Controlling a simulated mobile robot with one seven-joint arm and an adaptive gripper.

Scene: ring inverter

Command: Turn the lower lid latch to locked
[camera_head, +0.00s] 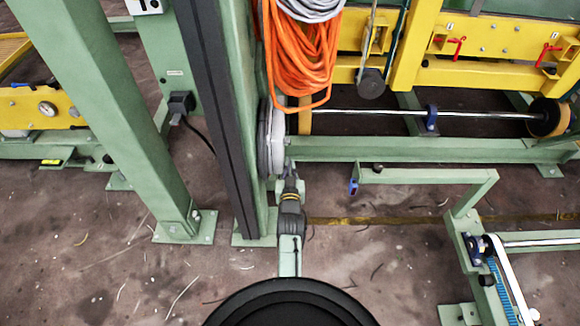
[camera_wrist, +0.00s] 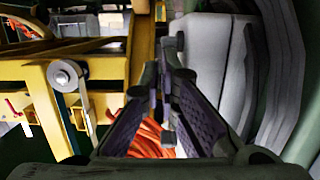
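My gripper (camera_wrist: 160,78) shows in the wrist view with its two dark fingers apart and a gap between them. I see nothing held in the gap. A light grey housing (camera_wrist: 208,65) with rounded edges stands just right of and behind the fingertips. I cannot tell whether the fingers touch it. I cannot make out the lower lid latch or its position; the fingers hide part of the housing's left edge. In the head view, my gripper (camera_head: 289,172) is small, at the far end of my arm, near a grey round-edged part (camera_head: 270,138) beside the green column.
Orange cable coils (camera_head: 302,45) hang just beyond my gripper and also show below the fingers in the wrist view (camera_wrist: 150,138). A dark-faced green column (camera_head: 222,110) stands close left. Yellow framework (camera_head: 470,75) and a green rail (camera_head: 440,150) lie to the right. Floor is open at lower left.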

